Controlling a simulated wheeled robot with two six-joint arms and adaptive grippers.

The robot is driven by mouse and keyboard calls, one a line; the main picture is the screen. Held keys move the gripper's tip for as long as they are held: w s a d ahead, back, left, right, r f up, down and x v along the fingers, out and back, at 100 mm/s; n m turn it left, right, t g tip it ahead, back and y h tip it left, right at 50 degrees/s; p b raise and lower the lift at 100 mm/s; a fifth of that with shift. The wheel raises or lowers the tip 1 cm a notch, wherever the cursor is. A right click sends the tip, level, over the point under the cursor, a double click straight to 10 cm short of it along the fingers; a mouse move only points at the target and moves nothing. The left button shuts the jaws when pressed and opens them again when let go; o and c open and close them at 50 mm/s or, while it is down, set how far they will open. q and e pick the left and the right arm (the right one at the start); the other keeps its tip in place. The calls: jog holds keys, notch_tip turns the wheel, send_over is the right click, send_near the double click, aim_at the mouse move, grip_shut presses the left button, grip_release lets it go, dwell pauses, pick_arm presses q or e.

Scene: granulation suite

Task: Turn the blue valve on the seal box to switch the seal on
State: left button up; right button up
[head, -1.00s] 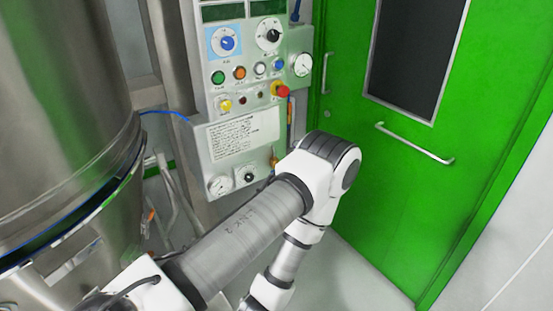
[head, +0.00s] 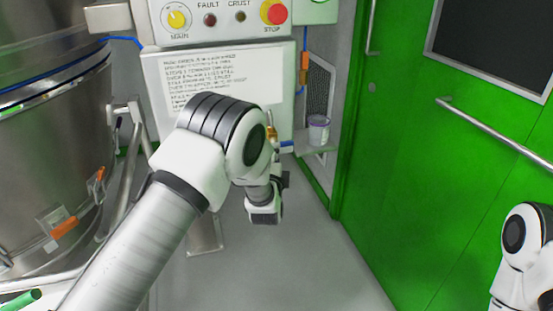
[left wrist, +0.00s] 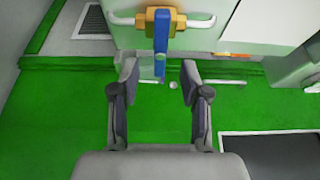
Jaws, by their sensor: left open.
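The blue valve lever (left wrist: 160,58) sits on an orange-yellow valve body (left wrist: 160,22) on a pale pipe at the top middle of the left wrist view. The lever points down the picture, between the tips of my open left gripper (left wrist: 158,72); I cannot tell whether they touch it. In the head view the blue lever (head: 287,144) shows beside the brass-coloured fitting, at the right edge of the pale panel box (head: 235,65). My left arm hides the box's lower part and most of the gripper. My right gripper is out of view.
A steel vessel (head: 45,130) stands at the left. A green door (head: 430,170) with a bar handle is at the right. A small purple-rimmed container (head: 318,130) stands on a ledge behind the valve. My right arm shows at the right edge.

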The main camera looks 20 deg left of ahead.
pick_arm(q)
jog(key=b+x, duration=0.1)
jog(key=x, duration=0.5)
grip_shut()
jog(key=shift+n, duration=0.3)
jog(key=n+t+b, duration=0.1)
jog(key=n, duration=0.1)
jog(key=shift+f+n+b, duration=0.15)
jog(key=shift+n+b, duration=0.15)
jog(key=shift+b, duration=0.05)
jog(key=n+y+b, duration=0.1)
jog(key=n, duration=0.2)
jog(key=n+t+y+b, duration=0.1)
jog(key=n, duration=0.2)
jog(key=shift+b, duration=0.4)
jog(key=n+y+b, duration=0.1)
jog(key=n, duration=0.2)
jog(key=n+y+b, duration=0.1)
jog(key=n+y, duration=0.1)
jog(key=n, duration=0.1)
jog(key=n+y, duration=0.2)
jog(key=n, duration=0.1)
jog(key=n+g+y+b, duration=0.1)
jog(key=n, duration=0.3)
jog(key=shift+y+b, duration=0.3)
jog(key=shift+y, duration=0.1)
jog(key=shift+n, duration=0.3)
